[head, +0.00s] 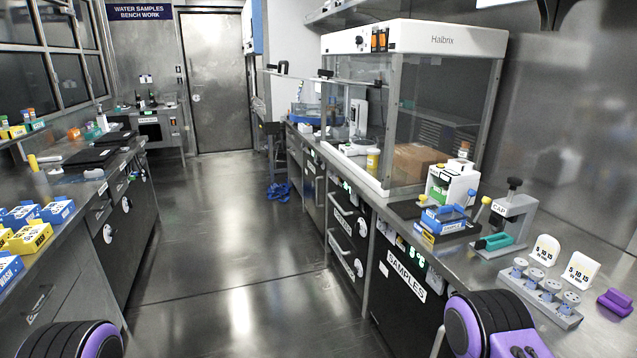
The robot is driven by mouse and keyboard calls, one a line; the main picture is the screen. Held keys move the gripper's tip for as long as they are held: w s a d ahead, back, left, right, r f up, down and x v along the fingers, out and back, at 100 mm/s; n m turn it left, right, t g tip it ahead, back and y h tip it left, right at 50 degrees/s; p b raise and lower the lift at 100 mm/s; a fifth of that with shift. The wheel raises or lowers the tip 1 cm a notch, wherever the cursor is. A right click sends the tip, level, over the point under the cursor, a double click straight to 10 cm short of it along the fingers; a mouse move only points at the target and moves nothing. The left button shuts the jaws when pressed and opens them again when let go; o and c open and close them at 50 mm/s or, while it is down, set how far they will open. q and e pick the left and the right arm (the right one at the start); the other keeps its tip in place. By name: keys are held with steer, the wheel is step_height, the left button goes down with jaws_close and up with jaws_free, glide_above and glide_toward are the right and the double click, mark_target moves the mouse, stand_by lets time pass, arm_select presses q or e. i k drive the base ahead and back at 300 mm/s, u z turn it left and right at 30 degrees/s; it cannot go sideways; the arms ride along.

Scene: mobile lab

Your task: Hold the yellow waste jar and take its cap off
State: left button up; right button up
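A small yellow jar-like container (373,160) stands inside the glass-fronted hood on the right bench, near its front left. It is far off and small, so I cannot tell whether it is the waste jar or whether a cap is on it. A yellow upright piece (33,162) also shows on the left bench, too small to make out. Neither of my grippers is in view.
The hood (443,40) holds a cardboard box (420,158). A capping stand (506,222), a grey rack (540,294) and a purple block (615,302) occupy the near right bench. Blue and yellow boxes (30,237) line the left bench. The aisle floor (235,240) between is clear.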

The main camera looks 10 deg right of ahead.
mark_target(372, 161)
steer(key=z, duration=0.3)
steer(key=i, duration=0.95)
steer(key=z, duration=0.3)
